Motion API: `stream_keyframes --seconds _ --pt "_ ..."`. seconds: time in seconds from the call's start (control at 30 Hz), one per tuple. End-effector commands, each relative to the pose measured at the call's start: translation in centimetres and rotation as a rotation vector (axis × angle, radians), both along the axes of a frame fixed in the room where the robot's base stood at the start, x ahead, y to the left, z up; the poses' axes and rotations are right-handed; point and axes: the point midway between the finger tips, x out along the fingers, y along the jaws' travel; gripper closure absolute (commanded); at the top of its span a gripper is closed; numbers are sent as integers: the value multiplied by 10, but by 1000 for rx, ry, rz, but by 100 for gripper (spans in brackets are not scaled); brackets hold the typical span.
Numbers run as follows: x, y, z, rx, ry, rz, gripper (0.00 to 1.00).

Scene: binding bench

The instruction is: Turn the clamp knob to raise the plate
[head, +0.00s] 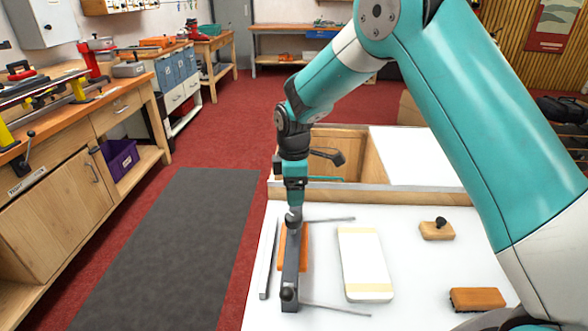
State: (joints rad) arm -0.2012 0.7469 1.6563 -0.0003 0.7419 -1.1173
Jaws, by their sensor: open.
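A clamp with a long dark grey bar (291,262) lies on the white bench top. A dark round knob (288,293) stands at its near end. Thin metal rods stick out to the right from both ends. An orange-brown piece (303,255) lies under or beside the bar; I cannot tell which part is the plate. My gripper (294,212) points down at the far end of the bar and is open. It hides most of whatever is at that end, where a rounded grey part shows. I cannot tell whether the jaws touch it.
A pale board (366,262) lies right of the clamp, with a wooden block with a black knob (437,229) and a brown brush-like block (477,299) farther right. A light metal strip (267,262) lies left. A wooden ledge (390,195) runs behind the bench top.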

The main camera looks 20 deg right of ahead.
Motion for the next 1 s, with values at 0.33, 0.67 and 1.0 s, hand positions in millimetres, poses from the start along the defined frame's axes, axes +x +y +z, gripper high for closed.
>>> stream_keyframes --seconds 0.33,0.67,1.0 --pt "0 0 54 0 1 0 24" --pt "0 0 58 0 1 0 24" --pt "-16 5 80 22 -8 -41 24"
